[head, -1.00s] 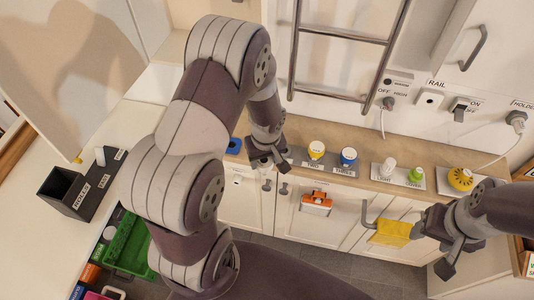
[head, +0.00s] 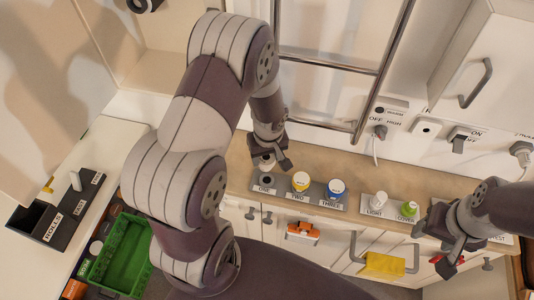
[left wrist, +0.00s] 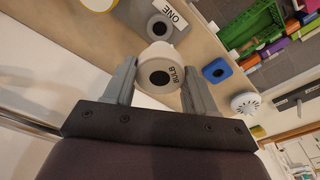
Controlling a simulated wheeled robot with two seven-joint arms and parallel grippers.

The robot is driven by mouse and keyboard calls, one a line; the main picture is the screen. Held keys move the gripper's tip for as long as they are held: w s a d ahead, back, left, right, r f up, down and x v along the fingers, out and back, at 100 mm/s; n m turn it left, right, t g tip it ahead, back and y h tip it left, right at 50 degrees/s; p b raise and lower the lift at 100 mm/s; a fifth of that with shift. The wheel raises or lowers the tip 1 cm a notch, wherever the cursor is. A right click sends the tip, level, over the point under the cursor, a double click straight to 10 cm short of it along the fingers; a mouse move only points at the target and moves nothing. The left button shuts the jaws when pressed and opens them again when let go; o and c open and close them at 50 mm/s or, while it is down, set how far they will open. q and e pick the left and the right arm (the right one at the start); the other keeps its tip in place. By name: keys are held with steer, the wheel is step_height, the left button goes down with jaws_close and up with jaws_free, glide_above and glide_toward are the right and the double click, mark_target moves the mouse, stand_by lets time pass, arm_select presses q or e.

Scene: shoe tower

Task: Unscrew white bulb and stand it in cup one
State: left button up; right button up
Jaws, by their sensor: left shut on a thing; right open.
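My left gripper (head: 270,150) is shut on the white bulb, a short white cylinder marked BULB (left wrist: 173,75) with a dark round centre facing the left wrist camera. In the head view the bulb (head: 263,163) shows partly below my fingers, above the ONE place. Cup one (left wrist: 160,27) is a grey ring with a dark hole on the plate labelled ONE, just beyond the bulb in the left wrist view. The bulb looks apart from it, but its height is unclear. My right gripper (head: 455,238) is open and empty at the right.
Yellow-and-white cup two (head: 300,181) and blue-and-white cup three (head: 336,187) stand beside cup one. A white light (head: 379,198) and green cover (head: 408,210) stand further right. A blue ring (left wrist: 215,71) lies on the wooden counter. A green crate (head: 123,262) is lower left.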

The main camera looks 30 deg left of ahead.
mark_target(267, 170)
arm_select(q)
step_height(267, 170, down, 6)
steer(key=b, duration=0.5)
steer(key=shift+w+r+b, duration=0.15)
steer(key=shift+b, duration=0.15)
steer(key=shift+w, duration=0.1)
steer(key=shift+b, duration=0.3)
stand_by(1.0)
steer(key=shift+f+b, duration=1.2)
steer(key=shift+f, duration=0.15)
steer(key=o, duration=0.9)
steer(key=shift+c, duration=0.2)
